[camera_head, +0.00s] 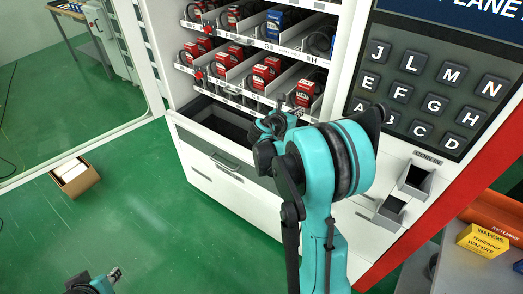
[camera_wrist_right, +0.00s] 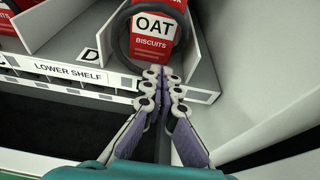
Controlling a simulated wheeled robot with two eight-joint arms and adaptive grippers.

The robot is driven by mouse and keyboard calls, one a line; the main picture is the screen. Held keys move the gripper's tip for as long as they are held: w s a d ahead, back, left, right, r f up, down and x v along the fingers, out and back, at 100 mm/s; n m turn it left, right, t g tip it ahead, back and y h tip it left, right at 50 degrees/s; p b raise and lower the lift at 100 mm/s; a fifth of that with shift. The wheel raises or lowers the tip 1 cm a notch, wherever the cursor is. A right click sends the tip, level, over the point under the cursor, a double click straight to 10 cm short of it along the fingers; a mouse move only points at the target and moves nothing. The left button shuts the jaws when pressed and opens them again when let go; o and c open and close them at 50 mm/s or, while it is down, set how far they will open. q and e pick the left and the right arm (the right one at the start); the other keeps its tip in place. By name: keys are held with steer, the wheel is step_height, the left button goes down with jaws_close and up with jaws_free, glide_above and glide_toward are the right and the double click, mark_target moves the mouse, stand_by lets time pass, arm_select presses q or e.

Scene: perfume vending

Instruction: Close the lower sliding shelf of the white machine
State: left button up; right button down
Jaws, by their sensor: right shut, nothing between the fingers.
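The white machine (camera_head: 215,173) stands in the middle of the head view with its shelves exposed. Its lower shelf (camera_head: 237,97) holds red boxes in white-walled lanes; how far it sticks out is hard to judge. The front strip reading "LOWER SHELF" (camera_wrist_right: 70,73) shows in the right wrist view. My right gripper (camera_wrist_right: 163,73) is shut and empty, its fingertips at the right end of that strip, just below an oat biscuits box (camera_wrist_right: 155,30); contact is unclear. My right arm hides part of the shelf's right end in the head view. My left gripper (camera_head: 114,274) is low at the left, away from the machine.
A keypad panel (camera_head: 430,90) and coin tray (camera_head: 415,181) are right of the shelves. A dark open bin (camera_head: 215,118) lies below the lower shelf. A white wall (camera_wrist_right: 255,65) stands close right of the fingers. A cardboard box (camera_head: 75,178) sits on the green floor.

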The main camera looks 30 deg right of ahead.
mark_target(310, 99)
steer(key=w+d, duration=0.1)
steer(key=d, duration=0.1)
steer(key=w+d, duration=0.1)
steer(key=d, duration=0.2)
steer(key=w+d, duration=0.1)
steer(key=d, duration=0.2)
steer(key=shift+w+d, duration=0.3)
steer(key=shift+d, duration=0.05)
steer(key=shift+r, duration=0.1)
